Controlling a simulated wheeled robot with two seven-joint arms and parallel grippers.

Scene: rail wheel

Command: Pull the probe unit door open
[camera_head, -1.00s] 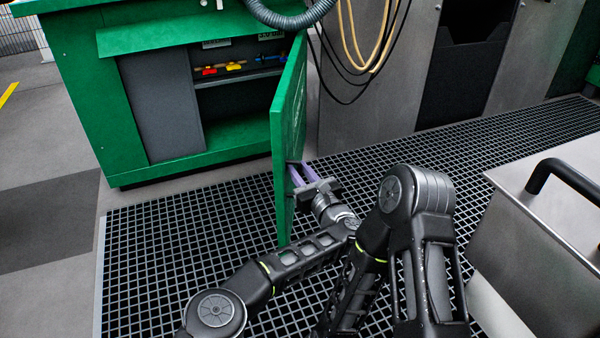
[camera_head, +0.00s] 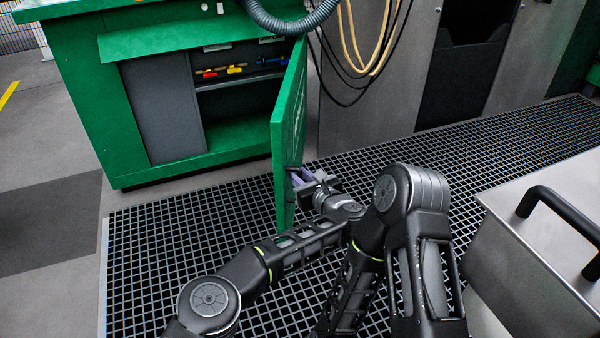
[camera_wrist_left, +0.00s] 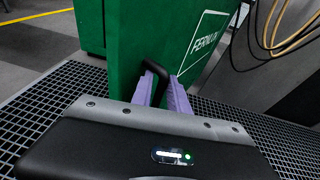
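The green probe unit door (camera_head: 290,125) stands swung out from the green cabinet (camera_head: 85,100), and the cabinet's inside shows. My left gripper (camera_head: 300,176) is at the door's right-hand face, low near its free edge. In the left wrist view, the black door handle (camera_wrist_left: 152,68) shows between the two purple fingers of my left gripper (camera_wrist_left: 160,84). The fingers stand on either side of the handle bar; whether they clamp it is not clear. The door face carries white lettering, partly cut off. My right gripper is not in view.
Red and yellow parts (camera_head: 235,68) sit on the cabinet's shelf. A grey hose (camera_head: 295,22) hangs above the door. Yellow and black cables (camera_head: 362,50) hang on the metal panel behind. A metal box with a black handle (camera_head: 560,210) stands at the right. Floor grating (camera_head: 190,235) is clear at left.

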